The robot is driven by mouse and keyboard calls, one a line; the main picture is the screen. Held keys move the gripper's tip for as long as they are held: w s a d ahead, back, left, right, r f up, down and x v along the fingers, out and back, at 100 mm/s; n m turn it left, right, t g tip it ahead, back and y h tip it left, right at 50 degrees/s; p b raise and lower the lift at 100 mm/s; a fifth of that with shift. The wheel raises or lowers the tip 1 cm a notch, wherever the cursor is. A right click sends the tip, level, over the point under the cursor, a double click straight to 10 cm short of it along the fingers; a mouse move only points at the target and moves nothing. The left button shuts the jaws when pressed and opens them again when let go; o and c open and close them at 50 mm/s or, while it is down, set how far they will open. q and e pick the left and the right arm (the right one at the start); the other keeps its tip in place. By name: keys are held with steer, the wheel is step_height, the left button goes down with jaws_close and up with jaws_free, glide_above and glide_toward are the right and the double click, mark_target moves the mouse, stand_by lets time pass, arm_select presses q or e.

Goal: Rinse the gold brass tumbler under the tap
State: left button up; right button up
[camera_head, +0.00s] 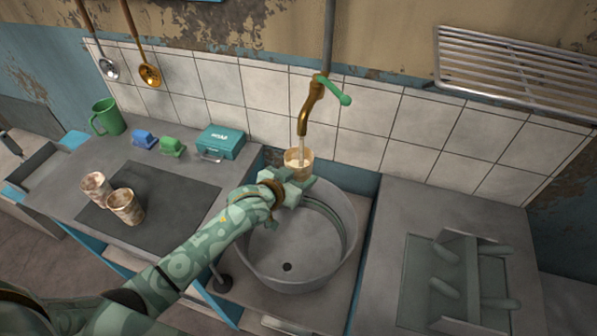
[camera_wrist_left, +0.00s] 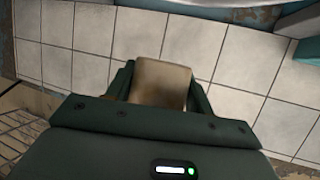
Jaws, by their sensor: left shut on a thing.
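My left gripper (camera_head: 296,183) is shut on the gold brass tumbler (camera_head: 298,157) and holds it upright over the back of the round metal sink basin (camera_head: 345,256). In the left wrist view the tumbler (camera_wrist_left: 161,83) sits between the two fingers (camera_wrist_left: 161,90). The tumbler's lower part is hidden by the gripper in the head view. The tap has a green handle (camera_head: 338,92). My right gripper is not in view.
Two stained cups (camera_head: 126,207) stand on a dark mat (camera_head: 178,215) on the left counter. Behind them are a green mug (camera_head: 107,117), small blue and green objects and a teal box (camera_head: 220,142). A metal rack (camera_head: 510,68) hangs upper right.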

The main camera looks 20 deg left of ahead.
arm_select(q)
steer(key=shift+s+d+r+p, duration=0.15)
steer(key=shift+d+p, duration=0.15)
steer(key=shift+d, duration=0.25)
steer(key=shift+s+a+p, duration=0.2)
steer(key=shift+s+p, duration=0.4)
steer(key=shift+s, duration=0.05)
steer(key=s+a+p, duration=0.1)
steer(key=s+p, duration=0.2)
steer(key=s, duration=0.3)
steer(key=shift+s+a+p, duration=0.2)
steer(key=shift+a+p, duration=0.15)
steer(key=shift+p, duration=0.05)
stand_by(0.5)
